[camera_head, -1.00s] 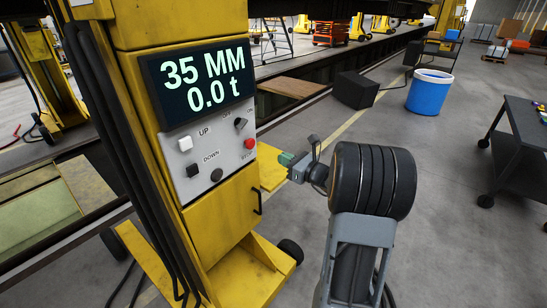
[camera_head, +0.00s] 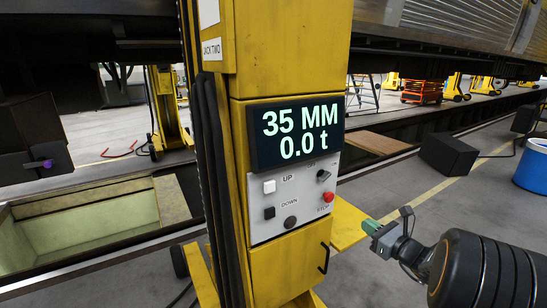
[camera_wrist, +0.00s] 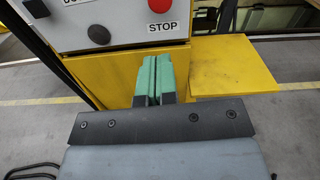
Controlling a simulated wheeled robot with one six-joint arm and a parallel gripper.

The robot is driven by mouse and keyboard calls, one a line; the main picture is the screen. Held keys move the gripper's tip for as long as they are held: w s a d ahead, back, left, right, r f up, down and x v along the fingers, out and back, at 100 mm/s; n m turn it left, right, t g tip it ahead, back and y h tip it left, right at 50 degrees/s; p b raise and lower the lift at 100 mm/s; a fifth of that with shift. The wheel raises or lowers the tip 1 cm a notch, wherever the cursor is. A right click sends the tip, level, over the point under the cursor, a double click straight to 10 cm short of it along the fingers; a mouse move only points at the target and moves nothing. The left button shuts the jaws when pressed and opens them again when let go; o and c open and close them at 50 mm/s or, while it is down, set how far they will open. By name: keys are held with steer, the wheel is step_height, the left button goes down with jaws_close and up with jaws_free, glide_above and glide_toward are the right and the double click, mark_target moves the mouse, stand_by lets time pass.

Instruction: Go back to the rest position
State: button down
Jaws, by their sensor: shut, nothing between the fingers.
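My gripper (camera_head: 372,226) is at the lower right of the head view, in front of and to the right of the yellow jack column. In the wrist view its green fingers (camera_wrist: 154,77) are pressed together with nothing between them. They point at the yellow column face just below the control panel, and I cannot tell the gap. The panel (camera_head: 293,197) carries UP and DOWN buttons, a black knob and a red STOP button (camera_head: 328,197). The STOP button also shows in the wrist view (camera_wrist: 160,5). The display (camera_head: 295,134) reads 35 MM and 0.0 t.
A yellow ledge (camera_head: 349,224) juts right from the column, close to my gripper. A black box (camera_head: 449,154) and a blue bin (camera_head: 533,168) stand on the floor at right. An open pit (camera_head: 85,222) lies left of the column. A railcar hangs overhead.

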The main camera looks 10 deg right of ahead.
steer(key=s+a+f+n+g, duration=0.8)
steer(key=s+a+n+g, duration=0.35)
steer(key=n, duration=0.45)
steer(key=s+a+r+n+h, duration=0.5)
steer(key=s+n+h, duration=0.2)
steer(key=n, duration=0.7)
steer(key=shift+s+a+r, duration=0.25)
steer(key=shift+s+r, duration=0.15)
steer(key=shift+s, duration=0.35)
